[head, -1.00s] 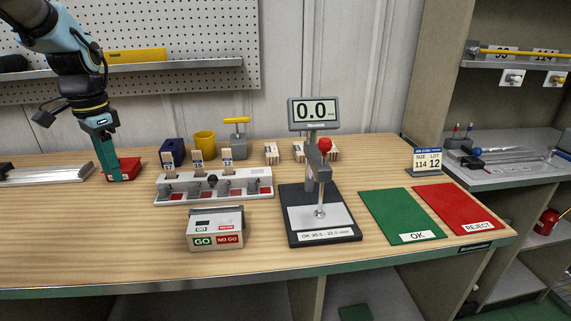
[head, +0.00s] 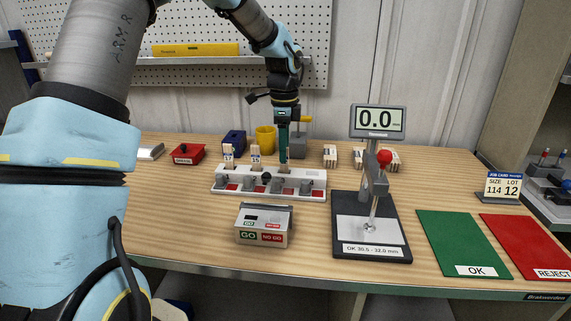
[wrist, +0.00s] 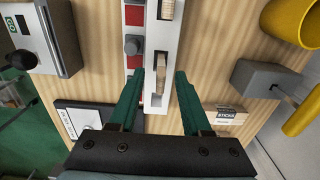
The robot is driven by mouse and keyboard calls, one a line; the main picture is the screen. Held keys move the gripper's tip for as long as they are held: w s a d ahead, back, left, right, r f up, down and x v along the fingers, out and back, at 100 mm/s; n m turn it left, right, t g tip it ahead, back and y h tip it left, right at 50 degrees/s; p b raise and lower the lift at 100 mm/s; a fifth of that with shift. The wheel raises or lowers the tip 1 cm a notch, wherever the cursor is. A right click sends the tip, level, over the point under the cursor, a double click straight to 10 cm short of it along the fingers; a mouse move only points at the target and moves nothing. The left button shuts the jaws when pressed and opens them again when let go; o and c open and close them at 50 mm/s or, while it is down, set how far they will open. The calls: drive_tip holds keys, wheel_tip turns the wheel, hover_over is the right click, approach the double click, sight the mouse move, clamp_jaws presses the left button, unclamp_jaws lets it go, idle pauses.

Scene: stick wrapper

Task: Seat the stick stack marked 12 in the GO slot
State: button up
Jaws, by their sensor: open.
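The white rack (head: 305,186) stands mid-table with upright wooden stick stacks: a left one (head: 229,156), a middle one (head: 255,158) and a right one (head: 284,168). Their labels are too small for me to tell which is 12. My gripper (head: 283,155) is at the right stack, its green fingers pointing down. In the wrist view my gripper (wrist: 160,85) is open, with the stack (wrist: 158,76) near the gap between the fingertips, not gripped. The GO / NO GO gauge box (head: 263,228), with the GO slot (head: 250,217) on its left, stands in front of the rack.
A display stand (head: 372,225) reading 0.0 stands right of the rack. Green OK (head: 460,240) and red REJECT (head: 530,245) mats lie farther right. A yellow cup (head: 265,138), a blue box (head: 234,142) and small stick boxes (head: 330,155) stand behind. A job card (head: 503,186) reads lot 12.

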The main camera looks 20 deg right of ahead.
sight(284, 166)
wheel_tip(284, 166, down, 4)
drive_tip(key=shift+f+p, duration=0.15)
drive_tip(key=shift+p, duration=0.55)
clamp_jaws()
